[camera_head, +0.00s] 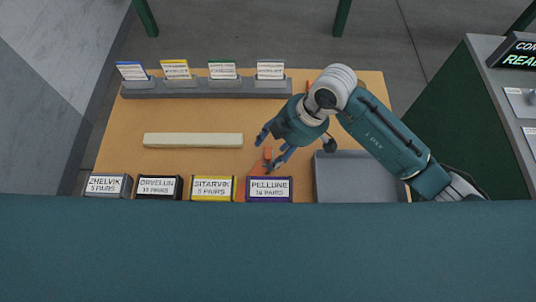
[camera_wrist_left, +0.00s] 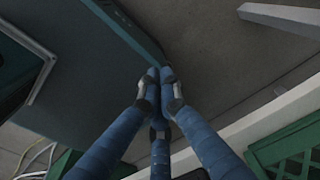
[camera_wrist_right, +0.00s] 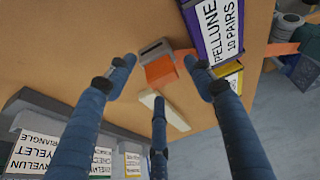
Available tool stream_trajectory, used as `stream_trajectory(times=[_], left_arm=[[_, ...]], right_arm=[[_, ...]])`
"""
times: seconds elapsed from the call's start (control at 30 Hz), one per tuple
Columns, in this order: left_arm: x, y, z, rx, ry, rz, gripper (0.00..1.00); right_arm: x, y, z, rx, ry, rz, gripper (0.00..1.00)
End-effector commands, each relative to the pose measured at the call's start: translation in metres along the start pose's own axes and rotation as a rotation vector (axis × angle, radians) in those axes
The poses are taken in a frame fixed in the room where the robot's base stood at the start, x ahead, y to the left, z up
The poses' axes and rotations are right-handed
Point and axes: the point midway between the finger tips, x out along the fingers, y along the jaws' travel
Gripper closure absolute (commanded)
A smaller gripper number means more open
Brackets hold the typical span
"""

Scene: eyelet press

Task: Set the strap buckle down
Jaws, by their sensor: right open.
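The strap buckle (camera_wrist_right: 158,52), a grey metal frame with a short orange strap end, is on or just above the tan table in the right wrist view. Its orange part (camera_head: 267,154) shows beside my fingers in the head view. My right gripper (camera_head: 284,150) is open above the table, behind the purple PELLUNE box (camera_head: 269,188). In the right wrist view, its fingers (camera_wrist_right: 158,75) are spread around the buckle, with visible gaps and no clear contact. My left gripper (camera_wrist_left: 159,76) shows only in the left wrist view, with fingertips together and nothing between them, away from the table.
A pale bar (camera_head: 193,140) lies left of my right gripper. Labelled boxes, including SITARVIK (camera_head: 212,188), line the front edge. A grey card rack (camera_head: 205,88) stands at the back. A grey tray (camera_head: 350,180) is at right. Bare tabletop (camera_head: 180,115) lies between bar and rack.

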Motion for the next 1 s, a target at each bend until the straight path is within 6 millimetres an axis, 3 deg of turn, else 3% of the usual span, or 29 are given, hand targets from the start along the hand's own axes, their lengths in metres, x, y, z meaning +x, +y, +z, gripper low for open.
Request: stream_trajectory(times=[0.2,0.4,0.43,0.7,1.0], left_arm=[[-0.004,-0.003,-0.023,0.0,0.034,-0.003,1.0],[-0.004,-0.002,-0.021,0.0,0.03,-0.003,1.0],[-0.004,-0.002,-0.02,0.0,0.029,-0.003,1.0],[-0.004,-0.001,-0.011,0.0,0.016,-0.001,1.0],[-0.004,-0.001,-0.009,0.0,0.013,-0.001,1.0]], right_arm=[[0.021,-0.001,-0.001,0.0,0.001,-0.001,0.47],[0.023,0.0,0.0,-0.001,0.0,0.001,0.47],[0.022,0.0,0.0,-0.001,0.0,0.001,0.49],[0.022,0.0,0.0,0.0,0.0,0.0,1.0],[0.023,0.0,0.0,0.0,-0.001,0.0,1.0]])
